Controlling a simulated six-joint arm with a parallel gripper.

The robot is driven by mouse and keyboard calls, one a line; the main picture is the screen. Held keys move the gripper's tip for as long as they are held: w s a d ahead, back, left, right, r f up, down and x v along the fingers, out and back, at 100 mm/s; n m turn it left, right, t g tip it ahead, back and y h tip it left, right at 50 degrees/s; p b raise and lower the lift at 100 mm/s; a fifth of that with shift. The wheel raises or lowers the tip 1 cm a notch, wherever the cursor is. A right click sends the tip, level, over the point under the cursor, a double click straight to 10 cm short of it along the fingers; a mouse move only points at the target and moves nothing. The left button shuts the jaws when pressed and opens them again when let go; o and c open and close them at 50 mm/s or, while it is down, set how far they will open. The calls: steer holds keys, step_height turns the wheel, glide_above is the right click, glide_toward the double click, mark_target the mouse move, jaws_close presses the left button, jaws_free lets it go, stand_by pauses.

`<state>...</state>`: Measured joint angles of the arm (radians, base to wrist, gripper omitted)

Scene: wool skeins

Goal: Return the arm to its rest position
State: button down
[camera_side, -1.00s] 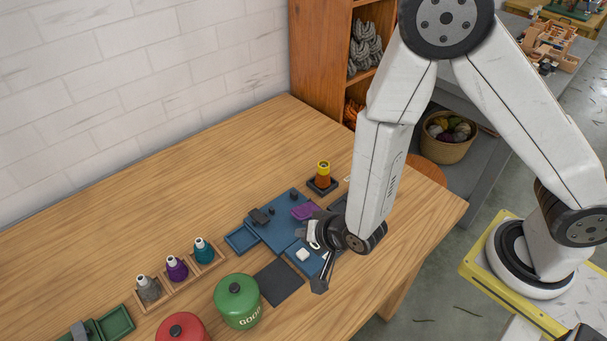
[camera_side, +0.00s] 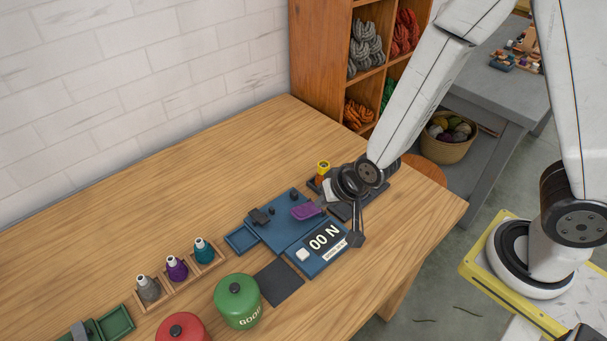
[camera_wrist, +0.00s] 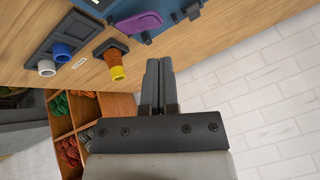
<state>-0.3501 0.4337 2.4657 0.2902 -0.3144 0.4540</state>
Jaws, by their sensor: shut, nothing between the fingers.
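My gripper (camera_side: 356,240) is above the right part of the wooden table in the side view, its fingers pointing down beside the right edge of a blue device with a "00 N" display (camera_side: 324,238). In the wrist view the two fingers of my gripper (camera_wrist: 158,62) lie together with nothing between them. The gripper's wrist hides part of a dark tray (camera_side: 375,196) behind it. I cannot tell how high the fingertips are above the table.
A purple piece (camera_side: 306,211) lies on the blue device. Green (camera_side: 238,301) and red (camera_side: 184,329) canisters stand at the front.

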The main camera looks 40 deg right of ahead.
steer(key=s+d+r+n+g+h, duration=0.1)
steer(key=s+d+r+n+g, duration=0.2)
steer(key=s+d+r, duration=0.3)
steer(key=shift+s+d+r+n+g, duration=0.15)
steer(key=shift+d+r+n+g, duration=0.45)
steer(key=shift+d, duration=1.9)
steer(key=shift+r, duration=0.2)
